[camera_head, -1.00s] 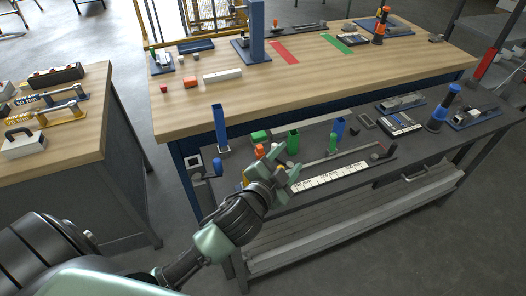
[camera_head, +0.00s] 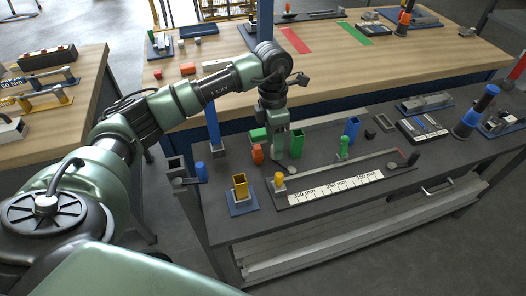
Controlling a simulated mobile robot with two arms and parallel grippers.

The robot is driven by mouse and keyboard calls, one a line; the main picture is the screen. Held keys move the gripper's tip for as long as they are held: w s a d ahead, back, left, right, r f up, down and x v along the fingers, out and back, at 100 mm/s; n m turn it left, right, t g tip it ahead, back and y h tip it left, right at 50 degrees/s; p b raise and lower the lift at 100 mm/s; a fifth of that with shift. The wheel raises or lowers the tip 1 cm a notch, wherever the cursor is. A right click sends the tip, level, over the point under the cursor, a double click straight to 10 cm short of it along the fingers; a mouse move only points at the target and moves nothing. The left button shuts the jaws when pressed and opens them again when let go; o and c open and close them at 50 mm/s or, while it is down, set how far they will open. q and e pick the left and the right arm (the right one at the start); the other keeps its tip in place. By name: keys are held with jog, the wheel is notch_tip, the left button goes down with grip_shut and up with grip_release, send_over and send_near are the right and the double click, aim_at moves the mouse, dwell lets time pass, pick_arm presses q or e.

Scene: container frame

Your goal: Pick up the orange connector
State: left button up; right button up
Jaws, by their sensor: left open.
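The orange connector (camera_head: 257,154) stands on the dark grey lower bench, in front of a green block (camera_head: 258,136). My left gripper (camera_head: 279,152) points down just to the right of the orange connector, with its fingers apart from it as far as I can see. The gripper is open and holds nothing that I can see. Its fingers overlap in this view, so the gap between them is hard to make out. My right gripper is out of view.
A green bin (camera_head: 297,143) stands close to the right of my gripper. The wooden table (camera_head: 420,62) lies behind.

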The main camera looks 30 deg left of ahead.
aim_at(258, 147)
pick_arm(q)
jog(key=shift+g+y, duration=0.3)
jog(key=shift+y, duration=0.6)
jog(key=a, duration=0.5)
jog(key=shift+r, duration=0.35)
jog(key=shift+s+a+f+n, duration=0.1)
jog(key=shift+a+f+n, duration=0.1)
jog(key=shift+n, duration=0.1)
notch_tip(258, 147, down, 6)
jog(key=shift+s+f+p, duration=0.15)
jog(key=shift+p, duration=1.1)
jog(key=shift+f, duration=0.35)
grip_shut()
